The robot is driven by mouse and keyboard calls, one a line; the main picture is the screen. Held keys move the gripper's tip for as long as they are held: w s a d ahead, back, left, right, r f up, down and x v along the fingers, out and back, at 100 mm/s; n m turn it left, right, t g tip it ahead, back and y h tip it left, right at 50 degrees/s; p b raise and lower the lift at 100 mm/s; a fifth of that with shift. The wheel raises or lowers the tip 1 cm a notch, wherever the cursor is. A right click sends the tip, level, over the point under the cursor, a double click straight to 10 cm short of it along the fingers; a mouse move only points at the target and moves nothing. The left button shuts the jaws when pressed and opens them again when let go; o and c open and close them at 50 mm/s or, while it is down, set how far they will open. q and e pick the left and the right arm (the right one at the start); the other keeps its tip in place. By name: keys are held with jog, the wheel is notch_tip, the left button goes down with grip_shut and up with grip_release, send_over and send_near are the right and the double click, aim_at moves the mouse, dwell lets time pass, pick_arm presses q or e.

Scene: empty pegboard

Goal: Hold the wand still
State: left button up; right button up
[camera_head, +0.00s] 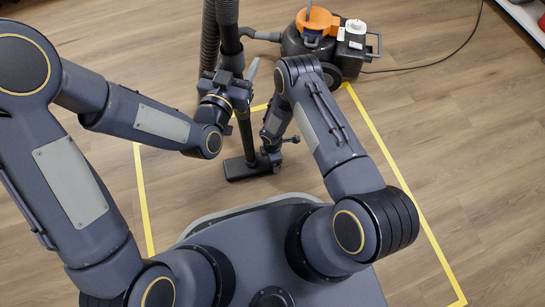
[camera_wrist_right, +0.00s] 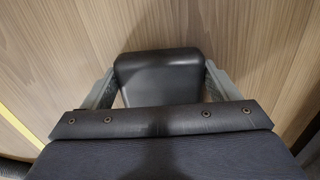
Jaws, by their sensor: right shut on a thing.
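The dark wand (camera_head: 244,132) of a vacuum cleaner stands nearly upright, running from the top edge of the head view down to a flat black floor head (camera_head: 238,169) on the wooden floor. My left gripper (camera_head: 238,76) is at the wand's upper part; its fingers are partly hidden, so its hold is unclear. My right gripper (camera_head: 271,158) is low, at the right end of the floor head. In the right wrist view its fingers (camera_wrist_right: 160,88) are on both sides of a black rounded block, which appears to be the floor head (camera_wrist_right: 158,70).
An orange and black vacuum cleaner (camera_head: 318,42) stands behind, with a ribbed hose (camera_head: 209,45) near the wand and a cord trailing right. Yellow tape (camera_head: 392,160) marks a rectangle on the floor. A shelf edge (camera_head: 525,18) is at the top right. Floor on the right is clear.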

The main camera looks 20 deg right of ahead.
pick_arm(q)
jog(key=o, duration=0.8)
jog(key=shift+f, duration=0.1)
pick_arm(e)
jog(key=o, duration=1.3)
pick_arm(q)
jog(key=v, duration=1.2)
pick_arm(e)
jog(key=shift+o, duration=0.2)
